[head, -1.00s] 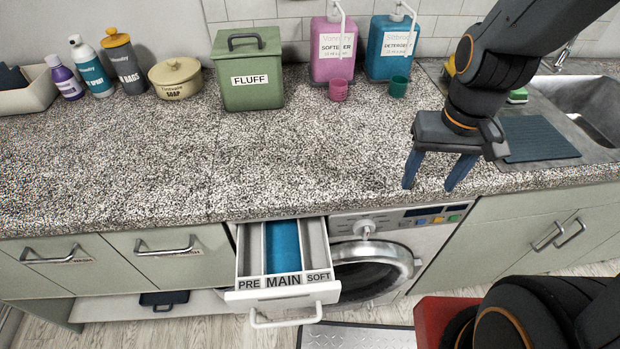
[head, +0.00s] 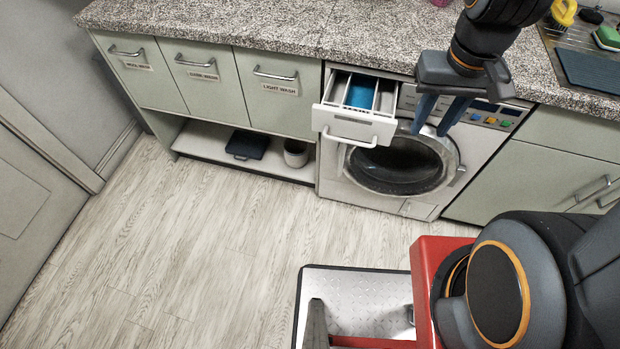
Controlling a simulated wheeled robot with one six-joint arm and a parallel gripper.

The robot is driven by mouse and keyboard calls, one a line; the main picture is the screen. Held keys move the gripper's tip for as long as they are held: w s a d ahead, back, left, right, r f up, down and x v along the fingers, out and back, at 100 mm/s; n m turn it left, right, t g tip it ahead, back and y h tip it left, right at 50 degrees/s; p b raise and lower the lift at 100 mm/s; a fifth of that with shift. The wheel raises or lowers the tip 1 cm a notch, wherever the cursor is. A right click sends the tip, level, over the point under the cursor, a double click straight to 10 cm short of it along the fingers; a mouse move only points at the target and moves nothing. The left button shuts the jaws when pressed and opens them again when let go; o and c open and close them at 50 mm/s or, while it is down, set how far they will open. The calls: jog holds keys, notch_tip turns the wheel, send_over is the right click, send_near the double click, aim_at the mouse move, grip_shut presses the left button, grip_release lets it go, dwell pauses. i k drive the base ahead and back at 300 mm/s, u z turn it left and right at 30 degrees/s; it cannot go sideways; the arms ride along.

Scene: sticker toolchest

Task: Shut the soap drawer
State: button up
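The soap drawer (head: 357,124) is pulled out from the upper left of the washing machine (head: 390,184). It has a white front with a bar handle (head: 349,138), and blue shows in its middle compartment. My gripper (head: 430,130) points down just right of the drawer, in front of the machine in the picture. Its two blue fingers are apart with nothing between them. I cannot tell its exact depth from the drawer. The washer's round door is shut.
The speckled counter (head: 230,22) runs above the drawer. Closed cabinet fronts (head: 276,91) stand left of the machine, over a low shelf (head: 212,150) with a dark folded item and a pot. The wooden floor (head: 200,250) in front is clear.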

aim_at(359, 100)
jog(key=u, duration=0.2)
jog(key=k, duration=0.3)
jog(key=z, duration=0.05)
jog(key=i, duration=0.75)
jog(key=u, duration=2)
jog(key=k, duration=1)
jog(key=z, duration=1.25)
jog(key=i, duration=0.55)
